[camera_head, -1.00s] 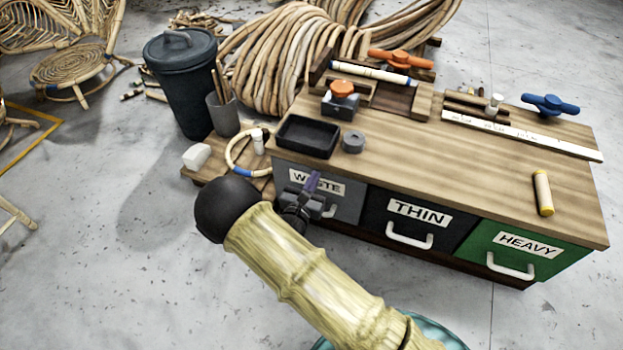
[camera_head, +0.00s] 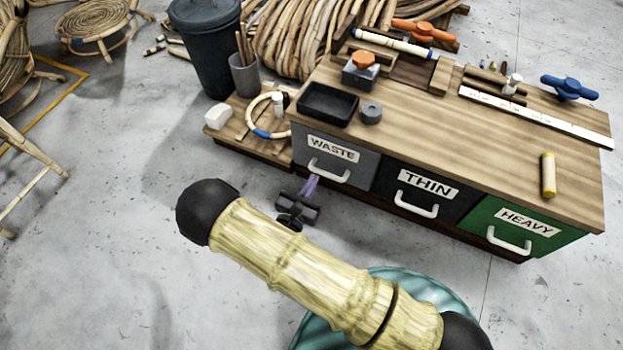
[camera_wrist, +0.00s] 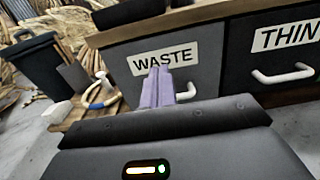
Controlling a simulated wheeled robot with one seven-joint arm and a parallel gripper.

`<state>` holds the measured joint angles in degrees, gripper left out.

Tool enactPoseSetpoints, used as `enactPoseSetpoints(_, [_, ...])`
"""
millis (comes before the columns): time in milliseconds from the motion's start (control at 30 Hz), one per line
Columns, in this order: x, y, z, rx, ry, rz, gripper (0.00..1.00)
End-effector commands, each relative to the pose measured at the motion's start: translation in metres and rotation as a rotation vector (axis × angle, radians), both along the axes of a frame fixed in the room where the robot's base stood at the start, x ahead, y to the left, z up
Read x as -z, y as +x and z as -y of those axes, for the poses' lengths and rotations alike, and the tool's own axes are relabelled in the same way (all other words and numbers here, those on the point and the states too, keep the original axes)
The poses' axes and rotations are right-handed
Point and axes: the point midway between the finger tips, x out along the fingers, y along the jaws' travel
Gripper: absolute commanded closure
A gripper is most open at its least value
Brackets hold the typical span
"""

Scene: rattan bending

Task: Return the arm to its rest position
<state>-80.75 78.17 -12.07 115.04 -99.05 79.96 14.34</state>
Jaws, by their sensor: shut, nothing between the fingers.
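My gripper (camera_head: 309,186) has purple fingers and is shut and empty. In the head view it hangs over the floor in front of the waste drawer (camera_head: 352,172), below and left of its handle. In the wrist view the purple fingers (camera_wrist: 157,87) stand together and overlap the lower part of the WASTE label, with the drawer behind them. My bamboo-like arm crosses the lower middle of the head view and hides part of the floor.
The wooden bench (camera_head: 450,130) also has a thin drawer (camera_head: 405,200) and a heavy drawer (camera_head: 480,222), all seemingly closed. A low wooden platform (camera_head: 240,140) with a ring (camera_head: 253,117) stands left of it. A dark bin (camera_head: 212,60) is behind.

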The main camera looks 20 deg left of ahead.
Motion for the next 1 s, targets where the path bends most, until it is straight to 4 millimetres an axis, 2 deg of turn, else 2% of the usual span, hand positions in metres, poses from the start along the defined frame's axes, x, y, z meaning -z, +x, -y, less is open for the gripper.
enactPoseSetpoints(333, [-0.001,-0.001,-0.002,-0.002,0.001,-0.001,1.0])
enactPoseSetpoints(467, [-0.012,0.007,0.012,0.068,0.023,-0.015,1.0])
enactPoseSetpoints(567, [-0.033,0.019,0.043,0.214,0.071,-0.044,1.0])
enactPoseSetpoints(733, [-0.077,0.032,0.119,0.582,0.221,-0.124,1.0])
enactPoseSetpoints(900, [-0.114,0.021,0.186,0.939,0.422,-0.206,1.0])
enactPoseSetpoints(1000, [-0.133,0.008,0.217,1.133,0.564,-0.247,1.0])
